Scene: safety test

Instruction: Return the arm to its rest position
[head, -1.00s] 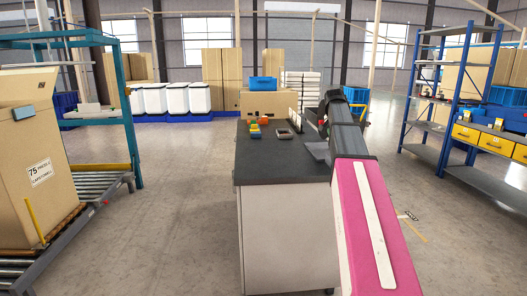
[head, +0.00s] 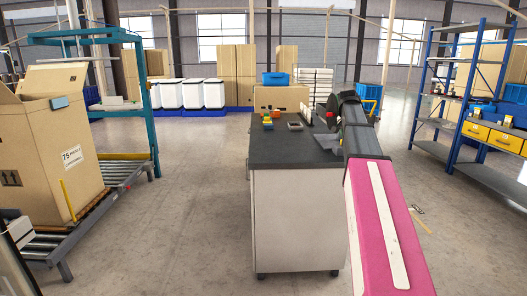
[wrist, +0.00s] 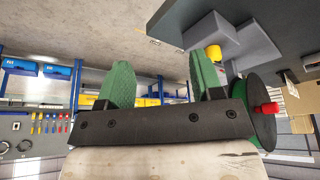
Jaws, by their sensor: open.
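My arm reaches forward over the right side of the dark-topped workbench (head: 300,152) in the head view. Its pink link fills the lower right of that view, and my gripper's fingers are hidden behind the arm there. In the wrist view my gripper (wrist: 164,85) shows two green fingers standing well apart. Nothing is between them.
Small coloured objects (head: 269,121) lie on the bench's far part. A dark round disc with a red knob (wrist: 268,108) is close to the right finger. A conveyor with a cardboard box (head: 55,135) stands left, blue shelving (head: 455,95) right.

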